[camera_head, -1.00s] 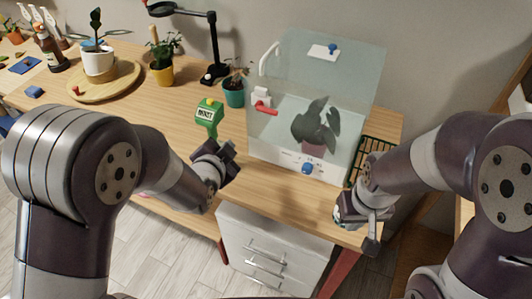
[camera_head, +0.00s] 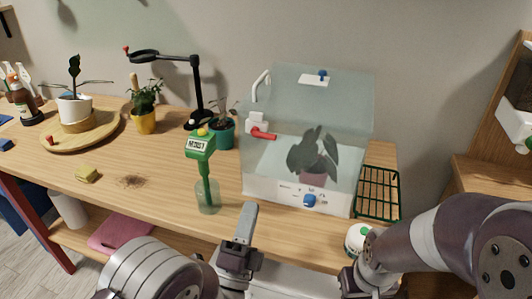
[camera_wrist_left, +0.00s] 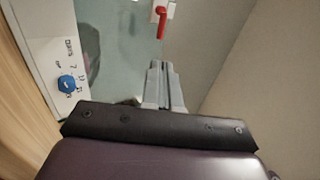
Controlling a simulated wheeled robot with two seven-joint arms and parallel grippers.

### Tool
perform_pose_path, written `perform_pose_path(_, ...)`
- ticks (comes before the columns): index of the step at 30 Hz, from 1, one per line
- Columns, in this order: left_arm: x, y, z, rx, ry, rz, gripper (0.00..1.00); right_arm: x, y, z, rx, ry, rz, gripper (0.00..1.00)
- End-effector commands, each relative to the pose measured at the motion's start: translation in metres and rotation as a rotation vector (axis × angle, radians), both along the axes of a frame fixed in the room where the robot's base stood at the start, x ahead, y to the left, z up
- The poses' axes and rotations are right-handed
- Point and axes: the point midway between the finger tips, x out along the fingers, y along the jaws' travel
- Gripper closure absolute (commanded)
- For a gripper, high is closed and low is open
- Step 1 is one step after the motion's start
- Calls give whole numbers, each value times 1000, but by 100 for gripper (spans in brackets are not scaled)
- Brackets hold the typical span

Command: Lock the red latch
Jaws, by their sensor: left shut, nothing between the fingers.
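The red latch (camera_head: 263,134) is a small red lever on a white block at the left of the clear case (camera_head: 252,180). In the head view the lever points right, roughly level. The latch also shows at the top of the left wrist view (camera_wrist_left: 162,20), beyond my left gripper's fingers (camera_wrist_left: 160,68). My left gripper (camera_head: 248,210) is shut and empty in front of the case's lower left corner, fingers pointing up, apart from the latch. My right gripper (camera_head: 350,283) is at the bottom right, partly hidden; its fingers do not show clearly.
The case holds a dark plant (camera_head: 314,155) and has a blue knob (camera_head: 309,201) on its white base. A green moisture meter (camera_head: 201,146) stands in a glass left of the case. A green wire rack (camera_head: 378,193) lies to the right, with a white jar (camera_head: 357,240) in front.

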Motion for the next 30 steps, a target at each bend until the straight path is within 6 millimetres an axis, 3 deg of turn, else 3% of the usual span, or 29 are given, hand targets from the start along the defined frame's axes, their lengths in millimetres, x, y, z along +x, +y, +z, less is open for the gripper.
perform_pose_path(6,35,-11,32,0,3,1,100,0,0,34,0,0,0,100)
perform_pose_path(18,94,-30,68,-1,0,0,100,0,0,40,0,0,0,100)
perform_pose_path(30,104,-33,73,-1,0,-1,100,0,0,42,0,0,0,100)
